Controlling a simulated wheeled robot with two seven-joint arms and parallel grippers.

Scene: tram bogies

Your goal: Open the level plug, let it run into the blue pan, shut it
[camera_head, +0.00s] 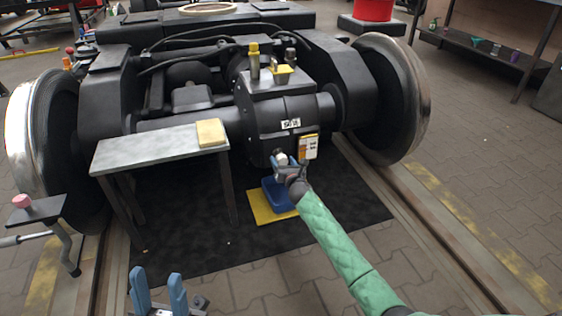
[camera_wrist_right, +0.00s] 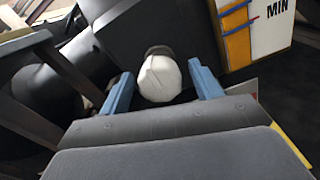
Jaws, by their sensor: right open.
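The level plug (camera_head: 280,156) is a pale, faceted knob low on the front of the dark gearbox (camera_head: 283,120). In the right wrist view the plug (camera_wrist_right: 158,78) lies between the two blue fingers of my right gripper (camera_wrist_right: 162,88), with gaps on both sides. My right gripper (camera_head: 284,163) is open and partly hides the plug in the head view. The blue pan (camera_head: 277,197) sits on a yellow mat (camera_head: 263,210) below the gripper, partly covered by my right arm. My left gripper (camera_head: 159,294) is open and empty at the bottom edge.
A white and orange level card (camera_head: 308,147) sits just right of the plug; it reads MIN in the wrist view (camera_wrist_right: 275,22). Large wheels (camera_head: 395,98) flank the gearbox. A dark floor mat (camera_head: 190,245) is mostly clear.

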